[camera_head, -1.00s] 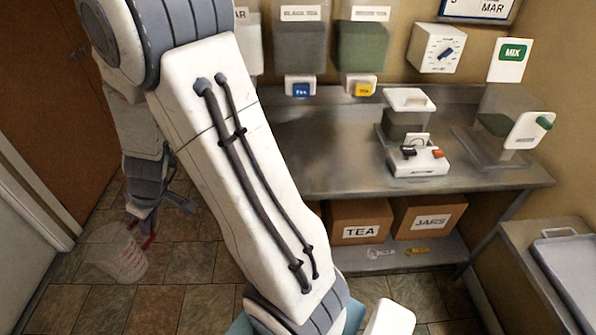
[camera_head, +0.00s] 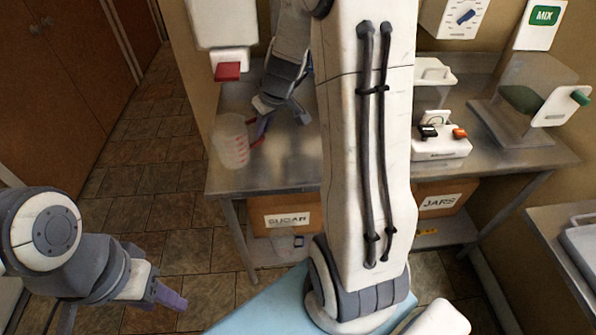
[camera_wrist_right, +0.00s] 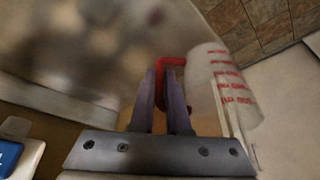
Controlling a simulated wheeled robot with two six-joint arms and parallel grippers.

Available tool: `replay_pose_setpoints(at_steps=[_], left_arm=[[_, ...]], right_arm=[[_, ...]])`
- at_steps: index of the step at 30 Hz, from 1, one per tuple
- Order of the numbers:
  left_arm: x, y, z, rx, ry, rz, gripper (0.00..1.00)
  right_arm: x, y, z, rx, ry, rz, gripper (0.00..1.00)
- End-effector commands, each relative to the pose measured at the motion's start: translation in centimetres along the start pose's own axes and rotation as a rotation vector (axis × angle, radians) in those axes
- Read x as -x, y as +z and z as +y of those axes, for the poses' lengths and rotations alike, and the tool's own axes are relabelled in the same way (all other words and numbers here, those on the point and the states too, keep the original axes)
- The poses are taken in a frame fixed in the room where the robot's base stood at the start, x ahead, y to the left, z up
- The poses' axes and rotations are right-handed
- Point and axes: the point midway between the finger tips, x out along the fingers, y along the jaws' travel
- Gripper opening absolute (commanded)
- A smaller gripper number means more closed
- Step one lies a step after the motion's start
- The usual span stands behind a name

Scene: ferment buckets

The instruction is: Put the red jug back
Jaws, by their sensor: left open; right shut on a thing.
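The red jug (camera_head: 230,142) is a translucent cup with red marks and a red handle. My right gripper (camera_head: 264,128) is shut on its handle, to the right of the cup. The jug looks upright at the left end of the steel table; I cannot tell whether it touches the top. In the right wrist view the two fingers (camera_wrist_right: 166,88) close on the red handle, with the jug (camera_wrist_right: 224,86) to their right. My left gripper (camera_head: 168,296) is open and empty at the lower left, away from the table.
The steel table (camera_head: 285,178) runs rightward, its middle hidden by my right arm. A dispenser with a red tap (camera_head: 228,71) hangs above the jug. A white device with black and orange knobs (camera_head: 440,143) and a clear bin (camera_head: 520,95) stand right. Boxes sit below.

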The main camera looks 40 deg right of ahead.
Motion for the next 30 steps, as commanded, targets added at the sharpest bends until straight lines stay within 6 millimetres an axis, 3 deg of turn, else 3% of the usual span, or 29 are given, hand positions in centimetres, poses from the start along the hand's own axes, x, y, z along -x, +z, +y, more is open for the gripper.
replay_pose_setpoints(at_steps=[1,6,9,13,16,20,23,30], left_arm=[[-2.2,0.1,-0.2,0.000,0.000,0.000,0.50],[-5.7,0.3,-0.4,-0.001,0.000,0.000,0.50],[-7.3,0.4,-0.5,-0.001,0.000,0.000,0.50],[-8.6,0.4,-0.6,-0.001,0.000,0.000,0.50],[-9.1,0.5,-0.7,-0.001,0.000,0.000,0.50],[-9.2,0.5,-0.7,-0.001,0.000,0.000,0.50],[-8.9,0.5,-0.7,-0.001,0.000,0.000,0.50],[-8.1,0.4,-0.6,-0.001,0.000,0.000,0.50]], right_arm=[[-0.6,1.0,3.3,-0.050,0.026,0.006,0.00],[1.5,5.1,12.5,-0.198,0.090,0.008,0.00],[3.2,8.2,16.8,-0.277,0.123,0.007,0.00],[5.3,11.8,20.2,-0.357,0.155,0.007,0.00],[6.4,13.6,21.6,-0.394,0.170,0.006,0.00],[6.7,14.3,22.0,-0.413,0.176,0.006,0.00],[5.7,13.8,20.9,-0.411,0.173,0.004,0.00],[1.2,11.6,16.7,-0.409,0.171,0.003,0.00]])
